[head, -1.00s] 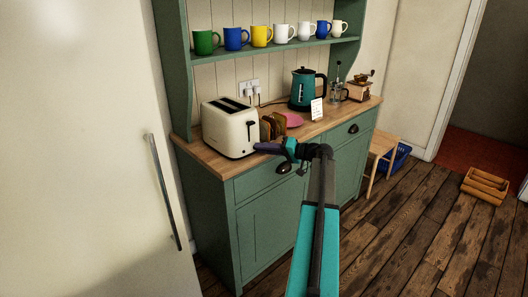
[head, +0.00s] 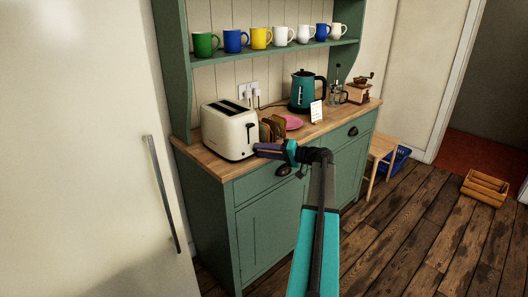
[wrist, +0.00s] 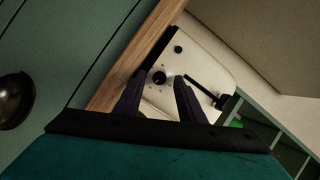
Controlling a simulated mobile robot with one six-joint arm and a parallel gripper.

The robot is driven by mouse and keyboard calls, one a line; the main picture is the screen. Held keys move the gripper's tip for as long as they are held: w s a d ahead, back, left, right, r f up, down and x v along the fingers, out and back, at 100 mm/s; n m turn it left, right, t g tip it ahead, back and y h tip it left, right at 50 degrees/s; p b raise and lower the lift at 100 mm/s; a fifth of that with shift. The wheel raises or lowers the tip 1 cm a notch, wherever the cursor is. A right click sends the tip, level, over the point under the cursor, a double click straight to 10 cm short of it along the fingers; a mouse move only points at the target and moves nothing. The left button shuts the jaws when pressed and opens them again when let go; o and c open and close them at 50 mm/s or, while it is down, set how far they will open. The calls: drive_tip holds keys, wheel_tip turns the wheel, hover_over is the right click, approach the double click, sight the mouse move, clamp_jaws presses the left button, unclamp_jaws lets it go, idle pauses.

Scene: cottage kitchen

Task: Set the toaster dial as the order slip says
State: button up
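The cream toaster (head: 229,132) stands at the left end of the wooden counter. In the wrist view its end panel shows a round black dial (wrist: 159,78) with a pale mark, a small black button (wrist: 178,48) and a black lever (wrist: 208,92). My gripper (head: 258,149) is at the toaster's right end. In the wrist view my gripper (wrist: 158,80) is open, its dark fingers on either side of the dial. I cannot tell whether they touch it. The order slip (head: 316,110) stands upright by the kettle; its writing is too small to read.
Toast slices in a rack (head: 272,129) and a pink plate (head: 291,122) are just right of the toaster. A teal kettle (head: 305,90), a French press (head: 338,93) and a coffee grinder (head: 360,89) stand further right. Several mugs line the shelf (head: 270,48) above.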

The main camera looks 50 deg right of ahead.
drive_tip(key=shift+s, duration=0.1)
drive_tip(key=b+v, duration=0.2)
drive_tip(key=v, duration=1.1)
drive_tip(key=shift+s+d, duration=0.2)
drive_tip(key=shift+s, duration=0.1)
drive_tip(key=shift+s, duration=0.1)
